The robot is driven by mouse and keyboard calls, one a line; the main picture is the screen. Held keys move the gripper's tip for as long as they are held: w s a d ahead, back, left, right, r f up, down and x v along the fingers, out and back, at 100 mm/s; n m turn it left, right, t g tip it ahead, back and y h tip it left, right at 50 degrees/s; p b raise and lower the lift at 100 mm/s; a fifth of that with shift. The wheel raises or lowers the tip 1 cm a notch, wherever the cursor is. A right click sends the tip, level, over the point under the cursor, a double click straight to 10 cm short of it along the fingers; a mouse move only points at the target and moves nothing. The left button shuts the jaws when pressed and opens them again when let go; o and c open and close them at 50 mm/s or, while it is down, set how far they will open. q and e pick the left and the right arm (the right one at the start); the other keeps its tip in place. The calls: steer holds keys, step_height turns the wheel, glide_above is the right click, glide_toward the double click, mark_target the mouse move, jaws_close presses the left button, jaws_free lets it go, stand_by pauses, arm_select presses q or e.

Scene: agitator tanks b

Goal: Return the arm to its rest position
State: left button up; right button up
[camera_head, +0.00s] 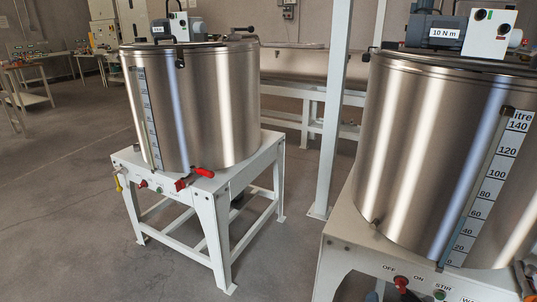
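Neither of my grippers nor my arms show in the head view. A steel agitator tank (215,105) stands on a white frame (209,212) left of the middle, with a motor unit on its lid and a level scale (147,115) on its side. A second, nearer steel tank (425,150) fills the right side. Its scale (490,185) is marked in litres up to 140, and its motor (445,32) carries a "10 N m" label.
A red handle (202,172) juts out at the left tank's base. The near stand has a red knob (401,281) and a green button (440,294). A white post (334,110) rises between the tanks. Benches (28,82) stand far left. Grey floor (60,200) is clear at left.

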steer(key=a+r+n+y+p, duration=0.1)
steer(key=a+r+n+y, duration=0.35)
steer(key=r+n, duration=0.2)
steer(key=s+a+r+n+g+y+p, duration=0.1)
steer(key=s+a+r+n+y+p, duration=0.15)
steer(key=s+r+n, duration=0.4)
arm_select(q)
step_height(320, 180, up, 8)
steer(key=p, duration=0.5)
steer(key=shift+a+t+p, duration=0.2)
steer(key=shift+t+p, duration=0.1)
steer(key=shift+t, duration=0.1)
arm_select(e)
steer(key=s+r+g+h, duration=0.1)
steer(key=s+g, duration=0.3)
steer(key=s, duration=2.3)
steer(key=shift+s+a, duration=0.15)
steer(key=shift+a, duration=0.25)
arm_select(q)
steer(key=shift+w, duration=0.15)
arm_select(e)
steer(key=shift+r, duration=0.1)
